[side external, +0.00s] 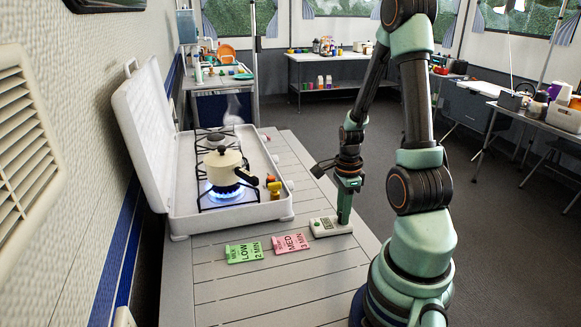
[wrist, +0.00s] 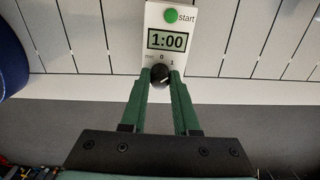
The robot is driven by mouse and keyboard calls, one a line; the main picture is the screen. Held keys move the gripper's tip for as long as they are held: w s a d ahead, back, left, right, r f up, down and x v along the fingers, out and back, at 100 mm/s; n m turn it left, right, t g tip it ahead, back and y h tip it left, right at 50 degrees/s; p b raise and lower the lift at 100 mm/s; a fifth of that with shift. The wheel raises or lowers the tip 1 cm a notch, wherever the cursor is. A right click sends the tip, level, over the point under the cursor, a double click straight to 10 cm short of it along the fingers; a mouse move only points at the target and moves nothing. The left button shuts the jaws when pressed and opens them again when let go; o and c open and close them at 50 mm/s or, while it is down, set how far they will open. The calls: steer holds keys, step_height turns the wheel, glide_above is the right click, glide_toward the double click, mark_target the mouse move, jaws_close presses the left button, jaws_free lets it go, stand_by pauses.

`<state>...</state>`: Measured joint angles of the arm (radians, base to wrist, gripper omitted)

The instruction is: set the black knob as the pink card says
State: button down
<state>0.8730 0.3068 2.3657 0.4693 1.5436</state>
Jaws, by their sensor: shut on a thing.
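The black knob (wrist: 160,75) is on a white timer (wrist: 151,40) whose display reads 1:00. Above the knob are small marks, with 0 and 1 legible; others are hidden by the fingers. My gripper (wrist: 161,82) is shut on the knob, one green finger on each side. In the side view my gripper (side external: 344,216) reaches down to the timer (side external: 322,228), and the knob is hidden there. The pink card (side external: 291,243) lies left of the timer and reads MED 3 MIN.
A green card (side external: 244,252) reading LOW 2 MIN lies beside the pink one. A cream pot (side external: 222,165) stands over a blue flame on the open camping stove (side external: 240,217). The timer has a green start button (wrist: 171,15). The front of the table is clear.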

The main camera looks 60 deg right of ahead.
steer(key=m, duration=0.5)
steer(key=shift+m, duration=0.3)
steer(key=m, duration=0.5)
steer(key=shift+m, duration=0.4)
jaws_free()
steer(key=shift+r, duration=0.1)
steer(key=shift+r, duration=3.45)
